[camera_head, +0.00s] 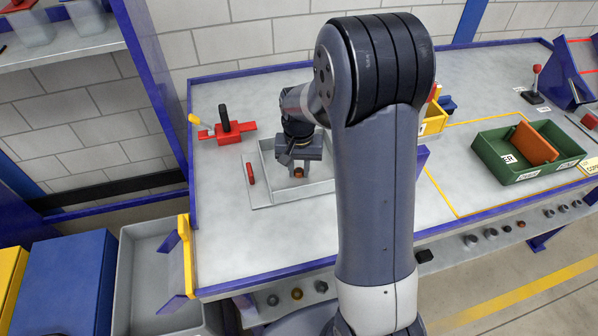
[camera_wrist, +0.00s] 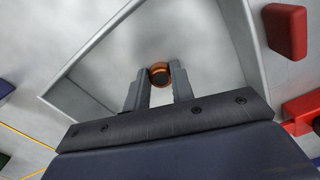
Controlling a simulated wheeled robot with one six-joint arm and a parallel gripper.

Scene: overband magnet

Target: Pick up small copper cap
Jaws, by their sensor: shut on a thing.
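The small copper cap (camera_wrist: 160,74) is a round copper-coloured piece with a dark centre, held between the fingertips in the wrist view. My gripper (camera_wrist: 158,84) is shut on the cap. In the head view, my gripper (camera_head: 298,166) points down inside a shallow grey tray (camera_head: 315,188). Whether the cap touches the tray floor is hard to tell. My arm hides part of the tray's right side.
A yellow bin (camera_head: 434,122) and a green crate (camera_head: 510,168) with an orange piece stand to the right. The bench front left is clear.

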